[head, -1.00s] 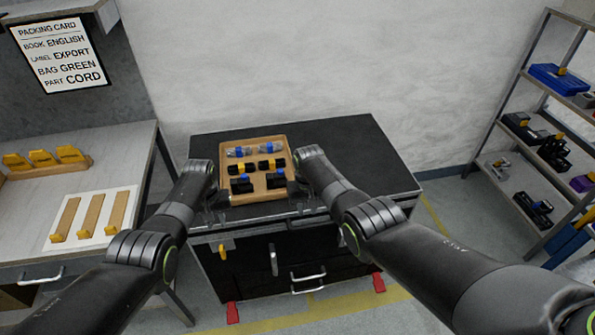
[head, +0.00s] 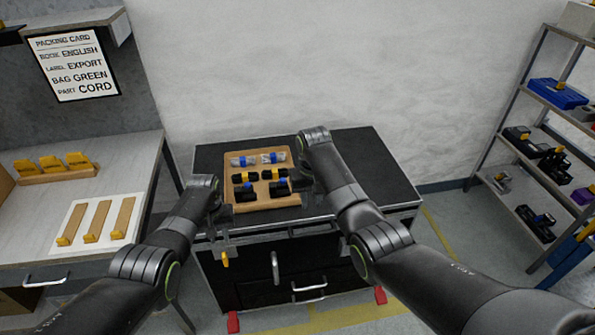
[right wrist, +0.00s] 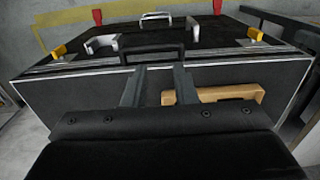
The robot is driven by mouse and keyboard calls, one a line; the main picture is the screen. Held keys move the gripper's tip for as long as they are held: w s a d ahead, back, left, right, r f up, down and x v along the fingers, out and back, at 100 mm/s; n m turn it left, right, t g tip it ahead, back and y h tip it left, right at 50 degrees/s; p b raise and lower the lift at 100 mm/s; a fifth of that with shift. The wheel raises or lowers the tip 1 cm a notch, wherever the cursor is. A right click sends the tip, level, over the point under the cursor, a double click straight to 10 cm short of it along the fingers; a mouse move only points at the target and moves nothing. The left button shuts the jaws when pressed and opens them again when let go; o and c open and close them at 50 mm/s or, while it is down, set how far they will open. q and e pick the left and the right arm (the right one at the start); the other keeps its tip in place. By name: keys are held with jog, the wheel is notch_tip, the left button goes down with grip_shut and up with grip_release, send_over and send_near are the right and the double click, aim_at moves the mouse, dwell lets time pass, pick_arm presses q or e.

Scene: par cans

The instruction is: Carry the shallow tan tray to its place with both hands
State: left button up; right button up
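The shallow tan tray (head: 263,190) rests on the black top of a cabinet (head: 378,170) in the head view. It holds two greyish bags with blue parts and several black items with yellow or blue parts. My left gripper (head: 221,222) is at the tray's near left corner; its fingertips are too dark to read. My right gripper (head: 305,185) is by the tray's right side. In the right wrist view its two fingers (right wrist: 157,88) stand apart, with a tan piece of the tray (right wrist: 225,94) partly behind one finger. I see nothing held between them.
A bench (head: 25,215) at left carries a white board (head: 77,232) with tan bars and a rack of yellow pieces (head: 55,172). A packing card (head: 77,66) hangs above. A shelf (head: 530,130) with items stands at right. The cabinet top right of the tray is clear.

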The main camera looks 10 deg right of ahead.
notch_tip(320, 180, up, 2)
jog(key=shift+w+r, duration=0.1)
dwell(0.4)
